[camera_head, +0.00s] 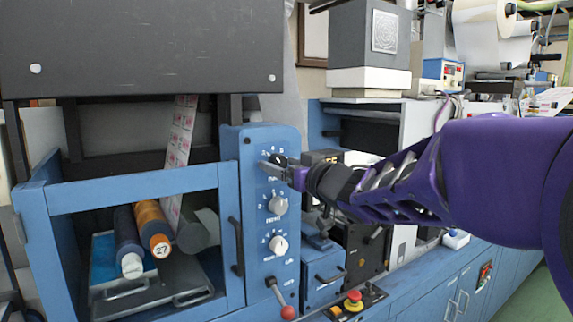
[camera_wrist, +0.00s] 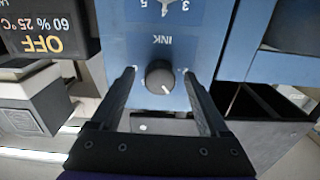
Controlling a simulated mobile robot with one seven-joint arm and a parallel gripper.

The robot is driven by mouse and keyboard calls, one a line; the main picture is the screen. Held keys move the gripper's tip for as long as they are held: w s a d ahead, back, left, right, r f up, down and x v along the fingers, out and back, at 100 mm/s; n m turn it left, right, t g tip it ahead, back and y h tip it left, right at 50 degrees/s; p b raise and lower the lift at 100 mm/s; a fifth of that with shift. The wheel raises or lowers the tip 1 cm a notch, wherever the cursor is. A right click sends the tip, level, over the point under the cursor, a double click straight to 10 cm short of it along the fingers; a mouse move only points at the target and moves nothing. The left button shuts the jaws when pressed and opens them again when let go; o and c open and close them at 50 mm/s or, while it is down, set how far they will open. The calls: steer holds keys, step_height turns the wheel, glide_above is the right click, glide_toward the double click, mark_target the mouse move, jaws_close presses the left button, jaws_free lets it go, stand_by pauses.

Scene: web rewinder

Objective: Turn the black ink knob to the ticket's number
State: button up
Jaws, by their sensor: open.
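The black ink knob (camera_wrist: 160,76) is on the blue panel (camera_wrist: 216,22), with the label INK upside down above it in the wrist view. Its white pointer mark points to the lower right there. My gripper (camera_wrist: 159,71) is open, with one finger on each side of the knob; I cannot tell whether they touch it. Most scale numbers around the knob are hidden or too small to read. In the head view my gripper (camera_head: 277,168) is at the top knob, partly covering it. I cannot make out a ticket with certainty.
Below are a middle grey knob (camera_head: 278,205), a lower pale knob (camera_head: 279,245) and a red-ball lever (camera_head: 287,312). A red emergency button (camera_head: 354,298) sits lower right. A display reading OFF (camera_wrist: 42,43) is beside the panel.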

jaws_close()
stand_by(0.5)
steer(key=shift+n, duration=0.3)
steer(key=n+b, duration=0.1)
steer(key=n, duration=0.2)
steer(key=shift+n+b, duration=0.85)
steer(key=shift+n, duration=1.35)
